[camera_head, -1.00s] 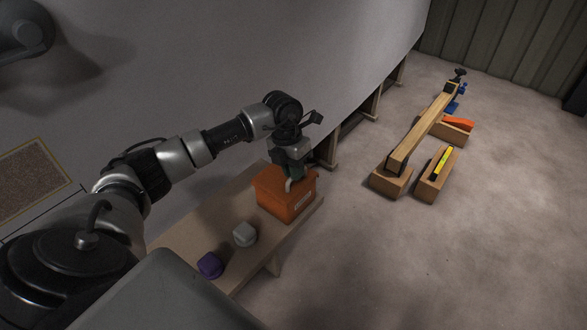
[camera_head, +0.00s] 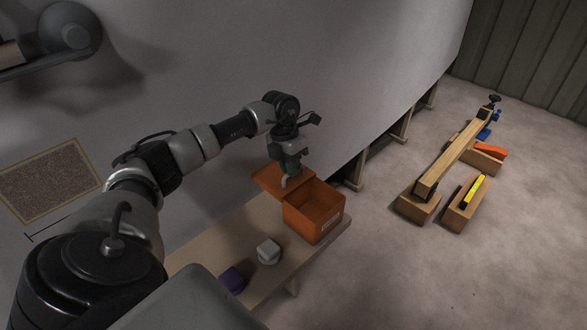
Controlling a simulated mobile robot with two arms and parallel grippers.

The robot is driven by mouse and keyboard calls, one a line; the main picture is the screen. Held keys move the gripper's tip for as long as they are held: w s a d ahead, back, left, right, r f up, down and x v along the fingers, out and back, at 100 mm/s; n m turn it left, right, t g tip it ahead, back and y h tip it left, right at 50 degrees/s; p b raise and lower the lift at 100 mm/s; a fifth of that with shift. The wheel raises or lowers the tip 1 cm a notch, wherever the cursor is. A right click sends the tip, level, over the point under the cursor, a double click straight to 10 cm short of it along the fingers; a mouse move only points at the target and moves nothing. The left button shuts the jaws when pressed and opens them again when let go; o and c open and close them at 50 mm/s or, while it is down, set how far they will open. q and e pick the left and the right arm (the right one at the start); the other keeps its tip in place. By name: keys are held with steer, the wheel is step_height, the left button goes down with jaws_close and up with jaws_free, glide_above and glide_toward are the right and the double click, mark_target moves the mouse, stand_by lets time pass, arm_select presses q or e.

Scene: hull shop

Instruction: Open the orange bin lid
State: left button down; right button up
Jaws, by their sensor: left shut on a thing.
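The orange lid (camera_head: 266,178) is at the bin's left side, apart from most of the opening and tilted. My left gripper (camera_head: 287,181) is at the lid's edge, pointing down and shut on the lid. The exact grip is small and partly hidden by the gripper. My right gripper is not in view.
A curved grey hull wall (camera_head: 250,60) rises behind. Wooden beams (camera_head: 452,158) with tools lie on the open floor to the right.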

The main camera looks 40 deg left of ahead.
arm_select(q)
steer(key=c, duration=1.2)
jaws_free()
steer(key=shift+o, duration=0.2)
steer(key=shift+r, duration=0.15)
steer(key=shift+r, duration=0.35)
step_height(320, 180, up, 10)
steer(key=a, duration=0.2)
steer(key=shift+f+p, duration=0.15)
steer(key=shift+p, duration=0.25)
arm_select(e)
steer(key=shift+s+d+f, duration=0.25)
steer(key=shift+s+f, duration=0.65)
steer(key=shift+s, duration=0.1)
arm_select(q)
steer(key=shift+w, duration=0.1)
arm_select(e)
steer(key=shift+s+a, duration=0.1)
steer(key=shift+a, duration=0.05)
